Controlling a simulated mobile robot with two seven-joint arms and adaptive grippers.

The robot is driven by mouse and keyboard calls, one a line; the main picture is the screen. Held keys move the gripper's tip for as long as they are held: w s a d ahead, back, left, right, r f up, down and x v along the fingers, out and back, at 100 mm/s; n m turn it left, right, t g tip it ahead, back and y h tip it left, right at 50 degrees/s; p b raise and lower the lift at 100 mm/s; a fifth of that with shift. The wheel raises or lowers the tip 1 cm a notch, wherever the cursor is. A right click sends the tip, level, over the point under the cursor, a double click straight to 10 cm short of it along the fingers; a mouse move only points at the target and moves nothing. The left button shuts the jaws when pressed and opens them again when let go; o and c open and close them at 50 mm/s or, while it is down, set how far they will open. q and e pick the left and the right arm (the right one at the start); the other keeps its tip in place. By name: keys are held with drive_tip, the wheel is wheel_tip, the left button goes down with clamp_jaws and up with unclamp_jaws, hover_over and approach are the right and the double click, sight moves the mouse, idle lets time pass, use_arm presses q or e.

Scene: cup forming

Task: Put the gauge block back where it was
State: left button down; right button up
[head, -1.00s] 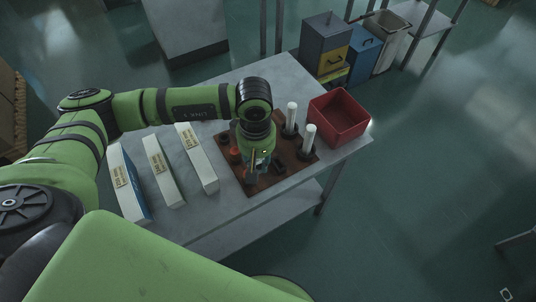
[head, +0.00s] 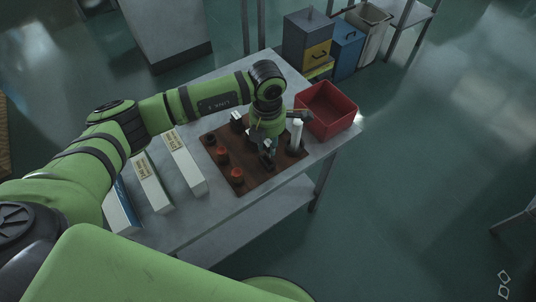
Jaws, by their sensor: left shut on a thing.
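My left gripper (head: 268,154) points down over the right half of the brown board (head: 240,186). It is shut on a small grey piece, which I take to be the gauge block (head: 269,162); the fingers hide most of it. I cannot tell whether the piece touches the board. Two orange-red round pieces on dark bases, one farther (head: 222,156) and one nearer (head: 237,175), stand on the board to the gripper's left. A white cylinder (head: 297,134) stands upright to its right. My right gripper is not in view.
A red open bin (head: 327,109) stands at the table's right corner, behind the board. Several long white boxes (head: 185,162) lie left of the board. The grey table (head: 205,208) is bare along its front strip. My forearm hides part of the board's far side.

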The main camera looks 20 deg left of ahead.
use_arm(q)
drive_tip(key=shift+f, duration=0.9)
wheel_tip(320, 180, down, 3)
drive_tip(key=shift+f+p, duration=0.1)
drive_tip(key=shift+p, duration=0.4)
drive_tip(key=shift+f, duration=0.25)
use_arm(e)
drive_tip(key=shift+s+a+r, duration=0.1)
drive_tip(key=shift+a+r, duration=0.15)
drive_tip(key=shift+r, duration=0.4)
use_arm(q)
drive_tip(key=shift+f, duration=0.1)
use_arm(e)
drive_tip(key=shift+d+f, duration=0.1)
use_arm(q)
drive_tip(key=shift+f, duration=0.15)
drive_tip(key=c, duration=1)
unclamp_jaws()
drive_tip(key=shift+c, duration=0.2)
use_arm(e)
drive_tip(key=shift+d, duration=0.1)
